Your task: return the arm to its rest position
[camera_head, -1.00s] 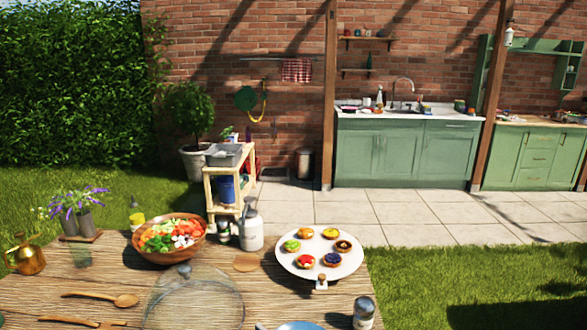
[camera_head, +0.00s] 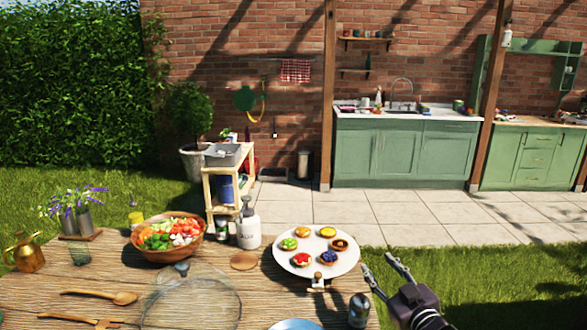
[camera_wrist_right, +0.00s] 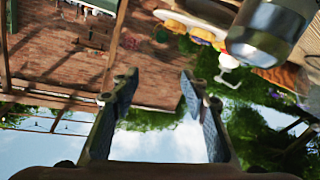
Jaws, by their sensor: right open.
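My right gripper (camera_head: 376,266) is at the lower right of the head view, beside the table's right edge and over the grass. Its two fingers point up and to the left, are spread apart and hold nothing. In the right wrist view the open fingers (camera_wrist_right: 158,88) have brick wall, plants and sky behind them, upside down. My left gripper is not in view.
A shaker (camera_head: 359,311) stands at the table's right edge, close to my right gripper. A white plate of tarts (camera_head: 295,262) is left of the gripper. A salad bowl (camera_head: 198,240), white dispenser (camera_head: 248,229) and glass lid (camera_head: 190,306) stand farther left.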

